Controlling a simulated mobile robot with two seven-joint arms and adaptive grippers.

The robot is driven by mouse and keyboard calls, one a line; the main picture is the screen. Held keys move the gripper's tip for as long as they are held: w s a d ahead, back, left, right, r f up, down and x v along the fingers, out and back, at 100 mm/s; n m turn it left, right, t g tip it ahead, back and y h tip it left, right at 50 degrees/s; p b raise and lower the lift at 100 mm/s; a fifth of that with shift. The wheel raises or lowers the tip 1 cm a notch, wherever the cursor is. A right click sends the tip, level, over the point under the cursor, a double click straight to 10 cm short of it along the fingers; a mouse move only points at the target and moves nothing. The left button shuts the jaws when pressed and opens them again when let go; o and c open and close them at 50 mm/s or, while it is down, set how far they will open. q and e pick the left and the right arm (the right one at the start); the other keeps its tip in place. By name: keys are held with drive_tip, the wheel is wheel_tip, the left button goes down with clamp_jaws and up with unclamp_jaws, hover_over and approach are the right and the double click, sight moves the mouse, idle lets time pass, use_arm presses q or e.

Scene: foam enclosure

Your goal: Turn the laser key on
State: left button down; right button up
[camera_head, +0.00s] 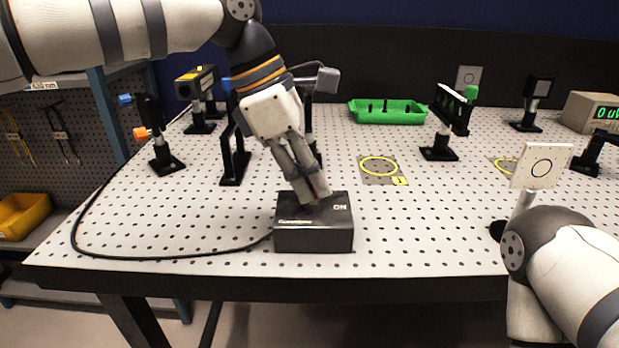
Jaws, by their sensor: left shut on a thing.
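A black box (314,236) with a cable at its left side and the letters "ON" on its top sits near the front edge of the perforated table. My left gripper (313,197) comes down from above, tilted, with its fingertips at the top of the box. It is shut on the laser key there. The key itself is mostly hidden by the fingers, so I cannot tell its angle.
Black post mounts (165,160) stand left and behind the box. A green tray (388,117) lies at the back. A white target plate (541,166) stands right, near my right arm. The table (430,220) is clear right of the box. A black cable (150,257) curves left.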

use_arm(q)
drive_tip(key=c, duration=1.7)
unclamp_jaws()
drive_tip(key=v, duration=1.2)
